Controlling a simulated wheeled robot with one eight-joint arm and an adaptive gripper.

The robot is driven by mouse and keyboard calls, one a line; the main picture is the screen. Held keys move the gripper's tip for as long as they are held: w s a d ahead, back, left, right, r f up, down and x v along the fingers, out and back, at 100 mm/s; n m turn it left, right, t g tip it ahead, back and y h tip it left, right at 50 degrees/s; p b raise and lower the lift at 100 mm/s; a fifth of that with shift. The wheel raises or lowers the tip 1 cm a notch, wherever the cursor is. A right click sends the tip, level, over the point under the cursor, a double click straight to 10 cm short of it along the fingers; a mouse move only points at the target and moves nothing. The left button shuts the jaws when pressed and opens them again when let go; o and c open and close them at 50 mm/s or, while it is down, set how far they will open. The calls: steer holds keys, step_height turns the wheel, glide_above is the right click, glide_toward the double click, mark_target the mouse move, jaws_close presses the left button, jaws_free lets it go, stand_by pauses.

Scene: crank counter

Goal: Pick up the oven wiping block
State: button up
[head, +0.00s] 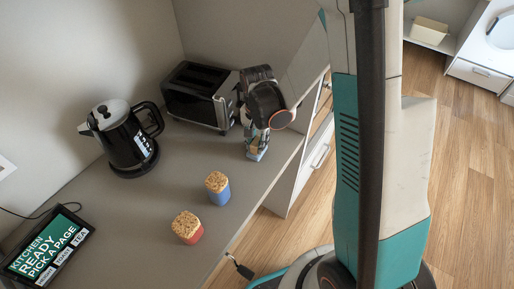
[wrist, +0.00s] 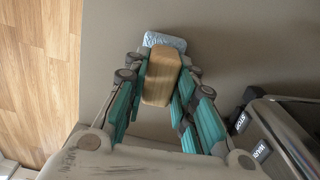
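The wiping block (wrist: 160,78) has a tan wooden body and a light-blue pad at its far end in the wrist view. In the head view its blue base (head: 256,155) shows low at the counter, under my gripper. My gripper (wrist: 162,75) points down at the block, with one teal finger on each side of it. The fingertips are very close to the block's sides; whether they press on it I cannot tell. In the head view my gripper (head: 255,128) hides most of the block.
A black toaster (head: 197,95) stands close beside my gripper; its metal side (wrist: 275,135) shows in the wrist view.

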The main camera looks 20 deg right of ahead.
mark_target(257, 141)
steer(key=shift+c, duration=0.9)
steer(key=shift+r, duration=0.1)
step_height(257, 141, up, 20)
steer(key=p, duration=0.6)
